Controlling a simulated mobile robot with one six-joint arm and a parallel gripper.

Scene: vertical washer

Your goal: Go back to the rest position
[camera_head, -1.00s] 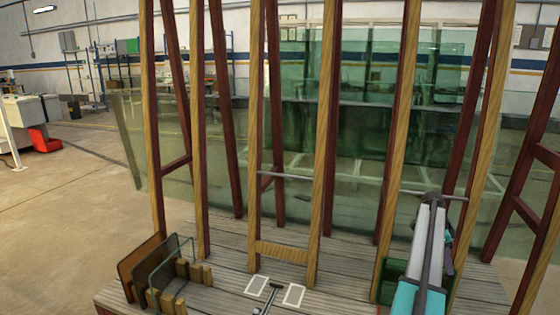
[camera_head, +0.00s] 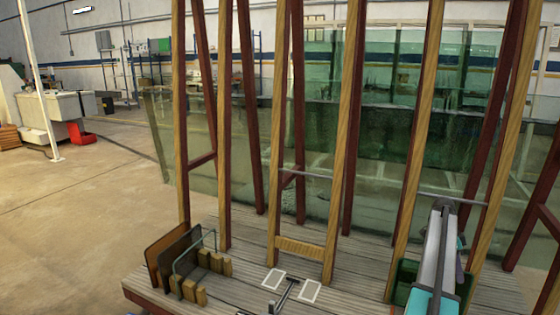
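I cannot make out my gripper in the head view. A long grey, white and teal object (camera_head: 434,255) stands at the lower right, in front of a green box. I cannot tell whether it is part of my arm. Its lower end is cut off by the picture's bottom edge.
A wooden rack (camera_head: 347,140) with large green glass panes (camera_head: 385,130) fills the middle and right. Its plank deck (camera_head: 240,285) carries brown boards (camera_head: 178,258) at the left. The green box (camera_head: 402,275) stands at right.

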